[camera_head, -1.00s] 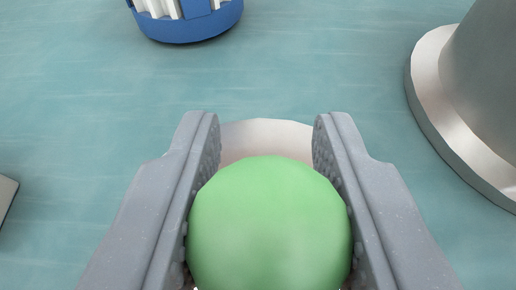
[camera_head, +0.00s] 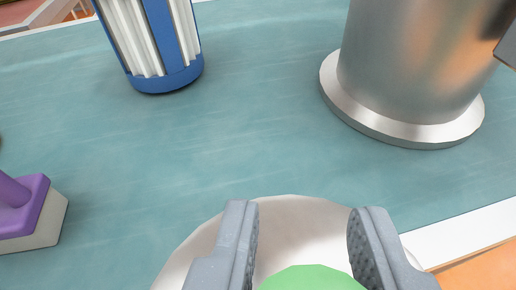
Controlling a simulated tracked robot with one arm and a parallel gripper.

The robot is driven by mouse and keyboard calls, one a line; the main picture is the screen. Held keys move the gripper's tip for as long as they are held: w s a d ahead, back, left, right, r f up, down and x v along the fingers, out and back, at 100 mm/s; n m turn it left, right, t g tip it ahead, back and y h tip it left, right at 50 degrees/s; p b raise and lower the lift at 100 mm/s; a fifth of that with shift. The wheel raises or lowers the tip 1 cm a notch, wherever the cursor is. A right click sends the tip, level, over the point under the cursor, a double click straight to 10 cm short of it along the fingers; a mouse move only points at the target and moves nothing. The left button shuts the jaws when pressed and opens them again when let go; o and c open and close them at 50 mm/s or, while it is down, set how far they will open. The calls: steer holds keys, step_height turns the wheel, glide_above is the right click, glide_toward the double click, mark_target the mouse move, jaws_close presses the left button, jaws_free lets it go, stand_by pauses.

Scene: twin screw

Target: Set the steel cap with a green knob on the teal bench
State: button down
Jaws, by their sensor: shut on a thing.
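The steel cap (camera_head: 292,211) shows as a pale, shiny round disc at the bottom centre, partly cut off by the frame. Its green knob (camera_head: 312,279) sits between my fingers, with only its top in view. My gripper (camera_head: 302,225) is shut on the knob, one grey finger on each side. The teal bench (camera_head: 240,135) fills most of the view behind and around the cap. Whether the cap's underside touches the bench is hidden.
A large steel cylinder with a flanged base (camera_head: 405,110) stands at the upper right. A blue and white ribbed object (camera_head: 165,75) stands at the upper left. A purple and grey object (camera_head: 35,215) is at the left edge. The bench's white edge (camera_head: 470,230) runs at lower right.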

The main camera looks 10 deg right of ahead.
steer(key=w, duration=0.5)
steer(key=w+f, duration=0.1)
steer(key=w, duration=0.9)
steer(key=shift+w+a+f+b, duration=0.2)
steer(key=shift+w+a+b, duration=0.05)
steer(key=shift+w+b, duration=0.15)
steer(key=shift+f+b, duration=0.4)
steer(key=shift+f, duration=1.35)
steer(key=shift+f, duration=0.15)
steer(key=c, duration=1.1)
jaws_free()
steer(key=shift+p+v, duration=0.4)
steer(key=shift+v, duration=5.7)
